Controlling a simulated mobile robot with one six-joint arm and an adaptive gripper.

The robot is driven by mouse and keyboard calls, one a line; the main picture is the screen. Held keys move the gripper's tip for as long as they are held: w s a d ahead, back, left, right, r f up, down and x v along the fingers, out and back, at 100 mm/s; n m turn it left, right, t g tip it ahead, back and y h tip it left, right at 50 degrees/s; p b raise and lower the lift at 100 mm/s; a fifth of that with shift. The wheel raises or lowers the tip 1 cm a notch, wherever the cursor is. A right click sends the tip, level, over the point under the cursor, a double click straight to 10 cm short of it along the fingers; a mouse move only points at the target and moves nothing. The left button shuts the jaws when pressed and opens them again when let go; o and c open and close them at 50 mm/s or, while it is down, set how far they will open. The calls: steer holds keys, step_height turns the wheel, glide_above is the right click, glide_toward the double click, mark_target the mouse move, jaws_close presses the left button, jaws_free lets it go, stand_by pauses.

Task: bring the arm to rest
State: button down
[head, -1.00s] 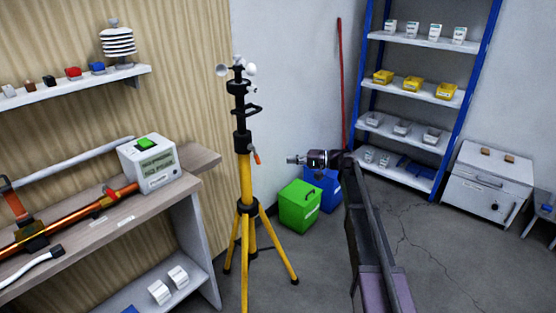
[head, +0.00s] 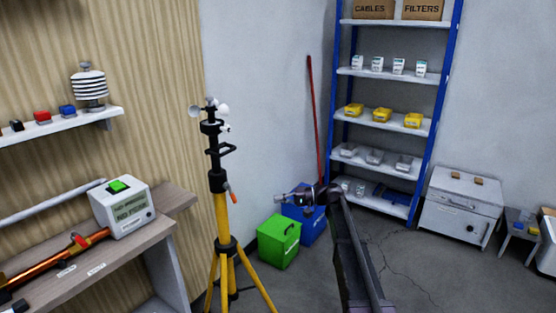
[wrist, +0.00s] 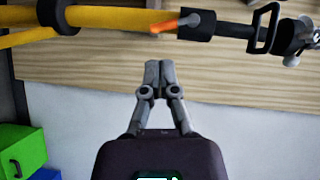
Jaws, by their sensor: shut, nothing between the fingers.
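My gripper (wrist: 159,68) is shut and empty in the wrist view, with its fingertips together. In the head view my gripper (head: 283,196) is small, held out to the left at the end of my arm, in front of the blue bin. A yellow tripod (head: 223,215) with a black clamp and a small cup anemometer (head: 210,108) on top stands to the left of my gripper. In the wrist view the tripod (wrist: 110,18) lies sideways across the top, apart from the fingertips.
A green bin (head: 277,243) and a blue bin (head: 313,226) stand on the floor behind. A workbench (head: 165,205) with a white meter (head: 124,207) is at left. A blue-framed shelf (head: 432,105) and a white cabinet (head: 460,205) stand at the back right.

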steer(key=s+d+f+h, duration=0.4)
steer(key=s+f, duration=0.1)
steer(key=s, duration=0.3)
steer(key=s+d+f+h, duration=0.3)
steer(key=s+f+h, duration=0.2)
steer(key=s, duration=0.4)
steer(key=s+d+f+h, duration=0.4)
steer(key=s+f, duration=0.2)
steer(key=s, duration=0.2)
steer(key=s+d+m+h+p, duration=0.1)
steer(key=s+d+h, duration=0.3)
steer(key=s+d, duration=0.15)
step_height(320, 180, up, 16)
steer(key=p, duration=1.5)
steer(key=shift+s+p, duration=0.2)
steer(key=shift+p, duration=0.15)
steer(key=shift+s+a, duration=0.1)
